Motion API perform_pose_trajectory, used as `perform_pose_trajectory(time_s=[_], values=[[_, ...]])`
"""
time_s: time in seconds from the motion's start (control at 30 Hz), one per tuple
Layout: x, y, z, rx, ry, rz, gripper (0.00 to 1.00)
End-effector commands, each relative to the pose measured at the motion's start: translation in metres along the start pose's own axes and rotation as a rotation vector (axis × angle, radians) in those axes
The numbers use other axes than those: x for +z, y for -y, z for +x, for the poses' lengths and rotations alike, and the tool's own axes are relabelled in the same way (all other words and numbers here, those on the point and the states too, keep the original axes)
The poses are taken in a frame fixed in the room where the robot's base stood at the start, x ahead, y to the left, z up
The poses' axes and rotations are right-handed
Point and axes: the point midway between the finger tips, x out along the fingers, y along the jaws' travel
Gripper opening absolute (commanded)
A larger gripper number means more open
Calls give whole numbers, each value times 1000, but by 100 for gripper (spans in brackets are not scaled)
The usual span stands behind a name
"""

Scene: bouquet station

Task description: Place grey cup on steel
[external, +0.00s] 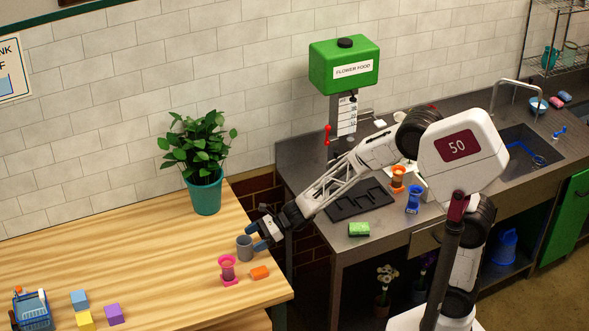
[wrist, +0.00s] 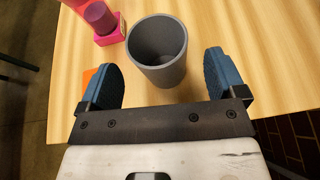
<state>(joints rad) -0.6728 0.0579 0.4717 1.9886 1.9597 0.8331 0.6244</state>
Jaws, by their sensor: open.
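The grey cup (external: 244,248) stands upright on the wooden table near its right side. In the wrist view the cup (wrist: 158,52) is empty and sits just ahead of and between my two blue fingertips. My gripper (external: 257,237) is open. In the wrist view the fingers (wrist: 163,80) are spread wide, one on each side of the cup's near end, with gaps to it. The steel counter (external: 362,250) stands to the right of the table, under my forearm.
A pink vase (external: 228,270) and an orange block (external: 259,273) stand close to the cup. A potted plant (external: 205,190) is behind. A gap separates table and counter.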

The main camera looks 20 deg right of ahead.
Motion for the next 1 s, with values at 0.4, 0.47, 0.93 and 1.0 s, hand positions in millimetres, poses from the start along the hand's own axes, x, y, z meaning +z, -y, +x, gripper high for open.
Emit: perform_pose_trajectory(time_s=[0.4,0.47,0.93,1.0], values=[[0,1,-33,0,0,-1,89],[0,1,-34,0,0,-1,89],[0,0,-34,0,0,0,89],[0,0,-34,0,0,0,89]])
